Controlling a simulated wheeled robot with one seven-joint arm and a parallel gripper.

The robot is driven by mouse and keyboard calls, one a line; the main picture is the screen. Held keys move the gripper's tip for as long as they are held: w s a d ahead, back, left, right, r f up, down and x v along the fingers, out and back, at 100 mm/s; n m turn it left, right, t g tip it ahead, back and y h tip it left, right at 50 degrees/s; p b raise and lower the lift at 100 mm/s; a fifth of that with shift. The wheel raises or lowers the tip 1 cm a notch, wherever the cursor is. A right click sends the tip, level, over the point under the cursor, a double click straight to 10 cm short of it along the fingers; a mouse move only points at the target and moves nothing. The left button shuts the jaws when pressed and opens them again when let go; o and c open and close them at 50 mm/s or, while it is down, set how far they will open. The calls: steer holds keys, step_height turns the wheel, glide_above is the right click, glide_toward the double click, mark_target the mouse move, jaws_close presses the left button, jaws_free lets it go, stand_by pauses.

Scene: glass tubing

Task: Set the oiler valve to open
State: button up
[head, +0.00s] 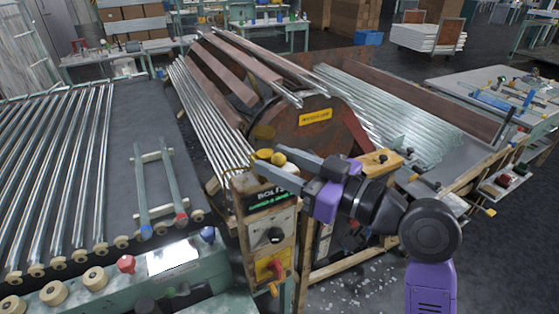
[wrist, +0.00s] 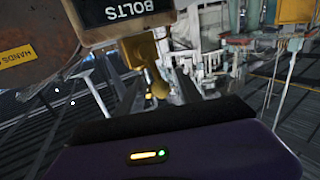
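The oiler valve appears to be the small brass fitting with yellow round ends (head: 263,154) on top of the control post; its handle position cannot be told. My gripper (head: 270,157) reaches in from the right, with its two grey fingers apart and a yellow ball end between or just behind the tips. In the wrist view, my gripper (wrist: 143,88) is open, and a brass-yellow piece with a round end (wrist: 158,90) shows in the gap between the fingers. I cannot tell whether either finger touches it.
A rust-brown drum (head: 312,125) stands behind. Glass tubes on a roller rack (head: 60,175) fill the left.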

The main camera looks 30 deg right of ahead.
jaws_close()
steer(key=shift+d+f+m+b, duration=0.25)
steer(key=shift+m+b, duration=0.15)
steer(key=shift+b, duration=0.15)
steer(key=shift+r+m+t, duration=0.2)
steer(key=shift+m+t, duration=0.1)
steer(key=shift+t, duration=0.1)
steer(key=shift+o, duration=1.2)
jaws_free()
steer(key=shift+d, duration=0.1)
steer(key=b+v, duration=0.2)
steer(key=v, duration=0.5)
steer(key=shift+s+d, duration=0.15)
steer(key=shift+s, duration=0.2)
